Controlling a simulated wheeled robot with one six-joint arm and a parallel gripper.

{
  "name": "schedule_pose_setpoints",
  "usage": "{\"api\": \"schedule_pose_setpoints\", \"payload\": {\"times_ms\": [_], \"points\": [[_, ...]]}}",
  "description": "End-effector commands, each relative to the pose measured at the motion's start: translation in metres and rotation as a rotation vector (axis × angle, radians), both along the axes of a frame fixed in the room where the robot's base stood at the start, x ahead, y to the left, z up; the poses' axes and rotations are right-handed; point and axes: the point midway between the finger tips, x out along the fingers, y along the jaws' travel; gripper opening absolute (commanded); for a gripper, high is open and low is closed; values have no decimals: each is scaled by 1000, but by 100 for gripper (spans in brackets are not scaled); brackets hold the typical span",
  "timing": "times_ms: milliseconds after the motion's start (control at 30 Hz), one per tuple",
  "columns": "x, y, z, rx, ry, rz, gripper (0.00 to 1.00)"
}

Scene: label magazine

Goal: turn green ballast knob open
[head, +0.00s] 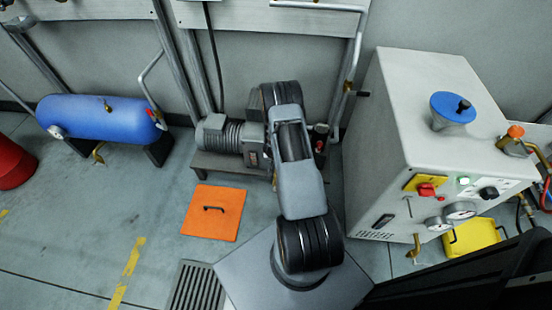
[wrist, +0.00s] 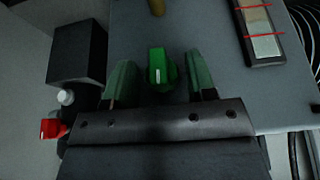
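The green knob (wrist: 161,70) shows in the wrist view on a grey panel, with a pale mark on its face. My gripper (wrist: 162,78) is open, with one finger to the left of the knob and one to the right. A gap shows between each finger and the knob. I cannot tell how deep the fingertips reach along the knob. In the head view neither the green knob nor my gripper's fingers can be made out; my arm blocks part of that view.
In the wrist view a black box (wrist: 78,52) and a red-handled fitting (wrist: 54,128) are at left, and a gauge strip (wrist: 262,35) is at upper right. In the head view a grey cabinet (head: 400,120) stands right, a motor pump (head: 228,135) behind my arm, an orange hatch (head: 213,225) on the floor.

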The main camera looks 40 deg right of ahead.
Motion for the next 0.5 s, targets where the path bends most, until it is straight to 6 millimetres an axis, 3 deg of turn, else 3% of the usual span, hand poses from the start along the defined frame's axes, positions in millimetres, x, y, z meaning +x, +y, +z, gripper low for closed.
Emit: {"api": "schedule_pose_setpoints", "payload": {"times_ms": [367,500], "points": [[0,0,0,0,0,0,15],[0,0,1,-2,2,0,14]]}}
